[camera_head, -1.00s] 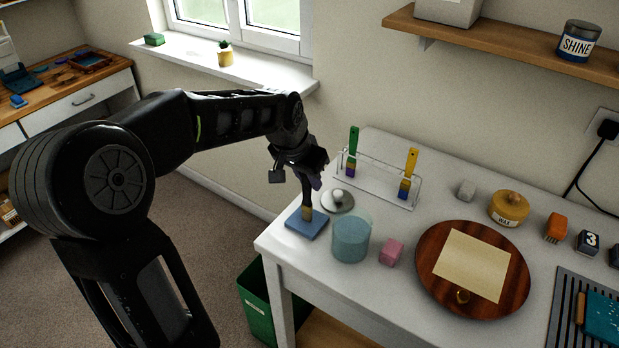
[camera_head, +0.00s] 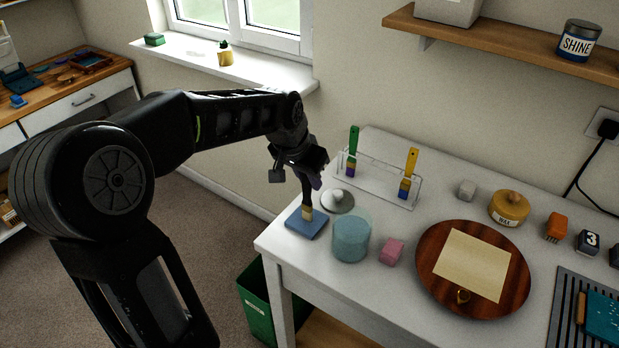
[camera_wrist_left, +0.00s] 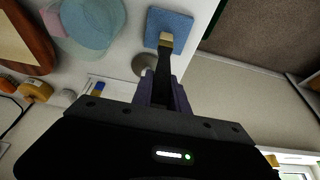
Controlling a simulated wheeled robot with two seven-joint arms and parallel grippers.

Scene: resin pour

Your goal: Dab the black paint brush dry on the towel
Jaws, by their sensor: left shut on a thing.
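My left gripper (camera_head: 312,180) is shut on the black paint brush (camera_head: 306,199) and holds it roughly upright, bristles down. The brush's tan bristle end is at the blue folded towel (camera_head: 306,224) near the table's left corner. The bristles look to be touching the towel or just over it; I cannot tell which. In the left wrist view the black handle (camera_wrist_left: 163,62) runs from between the fingers (camera_wrist_left: 163,90) to the tan bristles over the towel (camera_wrist_left: 178,22). My right gripper is not in view.
A translucent blue cup (camera_head: 351,240) and a grey lid with a knob (camera_head: 337,201) stand close to the towel. A clear rack (camera_head: 378,182) holds a green and a yellow brush behind. A pink cube (camera_head: 391,252) and a round wooden board (camera_head: 430,285) lie to the right.

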